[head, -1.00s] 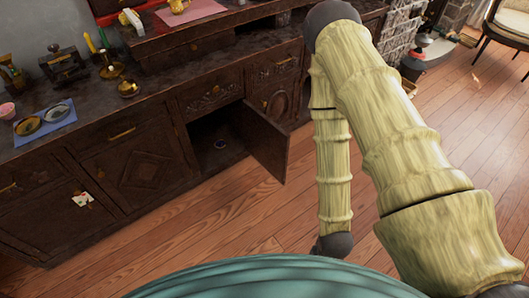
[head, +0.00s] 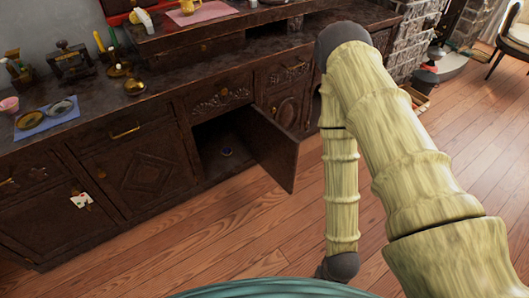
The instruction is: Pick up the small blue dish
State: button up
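A small, dark blue round dish (head: 226,152) sits inside the open compartment of the dark wooden cabinet (head: 150,172), on the compartment's floor. It is small in the head view and looks bluish with a lighter middle. The compartment's door (head: 272,153) stands swung outward on the right side of the opening. My arm hangs bent to the right of this door, clear of the opening in the picture. My gripper is not visible; only arm links and dark joints show.
The countertop holds a blue mat (head: 72,117) with two small dishes, a pink bowl (head: 9,104) and a brass pot (head: 135,87). A chair (head: 512,45) stands far right. The wooden floor (head: 190,222) before the cabinet is clear. The open door juts into the room.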

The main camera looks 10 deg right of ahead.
aim_at(226, 151)
jog(key=z, duration=0.05)
jog(key=k, duration=0.5)
jog(key=u, duration=0.95)
jog(key=i, duration=1.6)
jog(key=z, duration=1.05)
jog(key=i, duration=0.3)
jog(key=z, duration=0.2)
